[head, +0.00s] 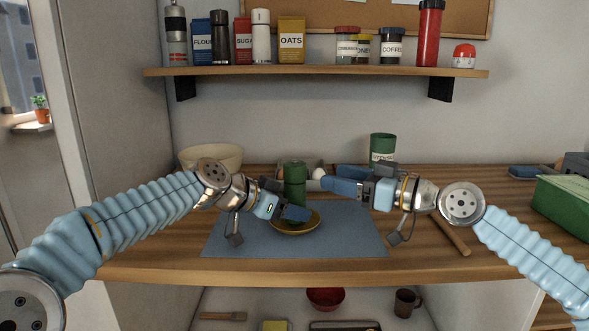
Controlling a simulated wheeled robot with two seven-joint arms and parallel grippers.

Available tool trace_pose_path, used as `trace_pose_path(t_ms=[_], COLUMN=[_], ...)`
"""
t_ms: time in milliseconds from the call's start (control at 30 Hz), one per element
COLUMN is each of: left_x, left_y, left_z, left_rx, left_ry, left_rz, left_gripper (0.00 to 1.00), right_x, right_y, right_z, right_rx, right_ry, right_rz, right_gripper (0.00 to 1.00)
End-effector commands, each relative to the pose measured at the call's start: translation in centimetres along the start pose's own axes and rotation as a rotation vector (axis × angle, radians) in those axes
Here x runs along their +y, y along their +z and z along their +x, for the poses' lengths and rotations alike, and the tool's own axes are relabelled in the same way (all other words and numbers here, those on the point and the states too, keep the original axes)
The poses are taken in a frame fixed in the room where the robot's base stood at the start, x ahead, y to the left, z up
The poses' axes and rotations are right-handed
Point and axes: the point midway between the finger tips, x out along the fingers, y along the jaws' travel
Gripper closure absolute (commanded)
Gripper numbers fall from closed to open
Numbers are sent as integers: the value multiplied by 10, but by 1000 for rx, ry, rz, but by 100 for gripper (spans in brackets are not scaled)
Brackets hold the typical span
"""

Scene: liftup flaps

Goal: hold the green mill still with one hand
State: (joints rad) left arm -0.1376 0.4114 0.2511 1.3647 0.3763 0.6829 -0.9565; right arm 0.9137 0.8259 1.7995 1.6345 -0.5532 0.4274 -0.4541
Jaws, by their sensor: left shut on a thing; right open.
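The green mill (294,172) stands upright near the middle of the head view, at the yellow dish (302,229) on the blue mat. My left gripper (292,208) comes in from the left and is shut on the mill's lower part, which its fingers partly hide. Whether the mill's base touches the dish is hidden. My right gripper (338,180) is open, just right of the mill at about the height of its upper body. No part of the mill is seen between its fingers.
A cream bowl (226,155) stands at the back left and a green canister (382,148) at the back right. A green box (563,209) lies at the right edge. A wall shelf (320,71) with jars hangs above. The mat's front left is clear.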

Motion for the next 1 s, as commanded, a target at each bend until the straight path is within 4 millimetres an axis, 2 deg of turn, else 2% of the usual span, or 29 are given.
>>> trace_pose_path(t_ms=[300,500,667,900,1000], left_x=[0,0,0,0,0], left_y=[0,0,0,0,0], left_z=[0,0,0,0,0], left_rx=[0,0,0,0,0], left_ry=[0,0,0,0,0], left_rz=[0,0,0,0,0], left_gripper=[71,71,71,71,71], right_x=[-3,-2,-2,-2,-2], right_y=[0,0,0,0,0], right_z=[69,99,108,109,109], right_rx=[-1,0,-1,-2,-2], right_ry=[-5,-3,-2,-1,-2], right_rz=[-3,-1,-3,-3,-3], right_gripper=[38,38,38,38,52])
